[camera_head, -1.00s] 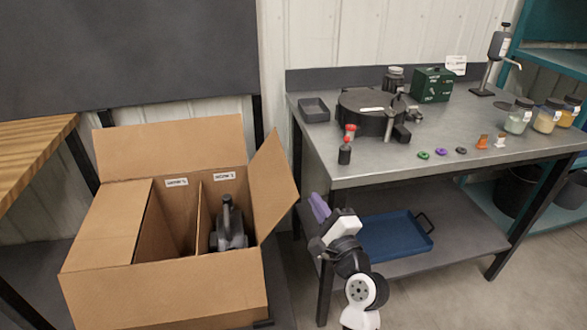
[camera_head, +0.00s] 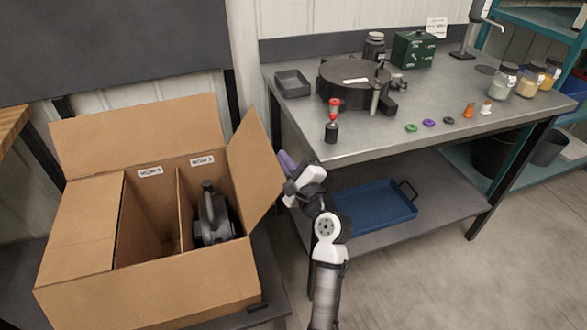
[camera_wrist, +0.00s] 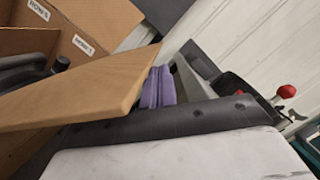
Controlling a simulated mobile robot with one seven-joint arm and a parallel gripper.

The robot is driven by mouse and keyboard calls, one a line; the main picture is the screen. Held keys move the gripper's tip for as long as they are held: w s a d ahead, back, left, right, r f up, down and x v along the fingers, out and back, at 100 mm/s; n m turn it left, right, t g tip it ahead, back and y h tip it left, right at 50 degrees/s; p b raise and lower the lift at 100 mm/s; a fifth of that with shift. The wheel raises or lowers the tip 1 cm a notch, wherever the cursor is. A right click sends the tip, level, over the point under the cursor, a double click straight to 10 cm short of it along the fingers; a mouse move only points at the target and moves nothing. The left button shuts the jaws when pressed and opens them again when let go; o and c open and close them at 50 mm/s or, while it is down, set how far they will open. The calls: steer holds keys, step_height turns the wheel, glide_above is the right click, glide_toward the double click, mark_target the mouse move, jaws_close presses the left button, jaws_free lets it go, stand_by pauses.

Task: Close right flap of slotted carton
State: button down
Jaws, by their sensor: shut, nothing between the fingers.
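The slotted carton (camera_head: 150,291) stands open at the left in the head view. Its right flap (camera_head: 256,168) stands up and leans outward to the right. The left flap (camera_head: 82,232) lies folded down over the left part, and the back flap (camera_head: 140,135) stands up. My gripper (camera_head: 285,162), with purple fingers, is shut and empty just to the right of the right flap, on its outer side. In the wrist view the flap (camera_wrist: 85,90) crosses in front, close beside the purple fingertips (camera_wrist: 158,88). I cannot tell whether they touch.
A dark grey device (camera_head: 212,218) sits in the carton's right compartment; the middle one looks empty. A metal workbench (camera_head: 350,145) stands close to the right of my gripper, with a blue tray (camera_head: 372,210) on its lower shelf. Open floor lies at the front right.

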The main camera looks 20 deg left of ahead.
steer(key=shift+x, duration=1.5)
steer(key=shift+a+r, duration=0.1)
